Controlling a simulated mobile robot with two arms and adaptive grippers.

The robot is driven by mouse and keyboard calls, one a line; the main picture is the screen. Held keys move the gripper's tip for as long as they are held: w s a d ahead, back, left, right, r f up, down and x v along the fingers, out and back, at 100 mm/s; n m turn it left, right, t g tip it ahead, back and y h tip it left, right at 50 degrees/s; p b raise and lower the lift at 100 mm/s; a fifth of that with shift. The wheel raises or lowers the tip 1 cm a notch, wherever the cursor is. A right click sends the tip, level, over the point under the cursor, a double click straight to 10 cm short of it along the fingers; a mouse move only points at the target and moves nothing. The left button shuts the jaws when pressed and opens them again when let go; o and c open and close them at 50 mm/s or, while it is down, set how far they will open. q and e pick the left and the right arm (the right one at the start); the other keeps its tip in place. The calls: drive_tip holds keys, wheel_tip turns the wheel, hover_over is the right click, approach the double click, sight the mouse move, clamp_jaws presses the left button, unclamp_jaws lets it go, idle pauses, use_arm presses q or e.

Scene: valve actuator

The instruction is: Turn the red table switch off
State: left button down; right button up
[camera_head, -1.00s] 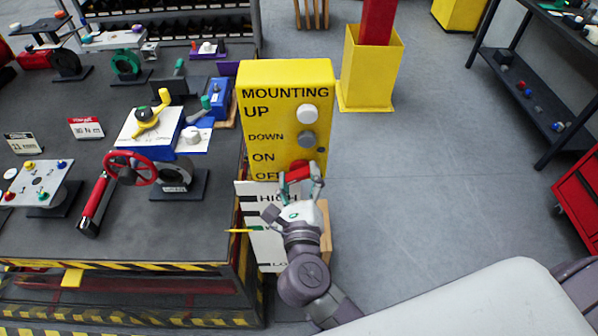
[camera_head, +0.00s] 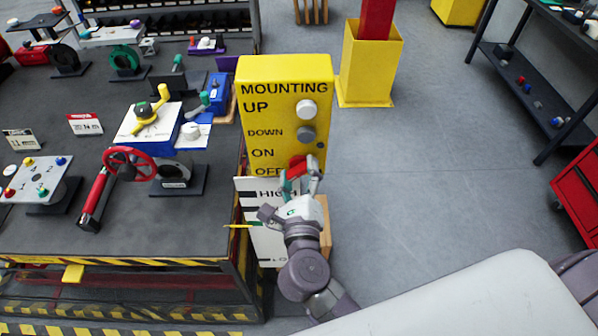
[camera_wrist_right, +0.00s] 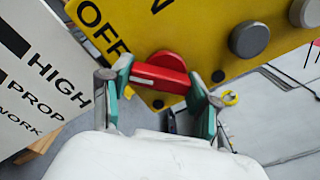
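The red table switch (camera_wrist_right: 160,73) is a red bar-shaped knob low on the yellow panel, beside the "OFF" lettering; it also shows in the head view (camera_head: 297,166). My right gripper (camera_wrist_right: 162,90) is at the knob with its green-padded fingers spread wide, one at each end of the red bar. Both fingertips look very close to the bar or touching it; firm contact cannot be told. The fingers partly cover the knob in the head view (camera_head: 302,179). My left gripper is not in view.
The yellow panel (camera_head: 257,115) also carries a white knob (camera_head: 306,109) and a grey knob (camera_head: 305,134) above. A white "HIGH" board (camera_head: 265,240) stands below the panel. The dark table (camera_head: 60,225) with valves lies left; open floor (camera_head: 440,190) is right.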

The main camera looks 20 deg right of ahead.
drive_tip(key=o, duration=0.4)
drive_tip(key=shift+s, duration=0.15)
drive_tip(key=v, duration=1.1)
drive_tip(key=shift+s, duration=0.3)
drive_tip(key=shift+a, duration=0.15)
drive_tip(key=shift+f, duration=0.1)
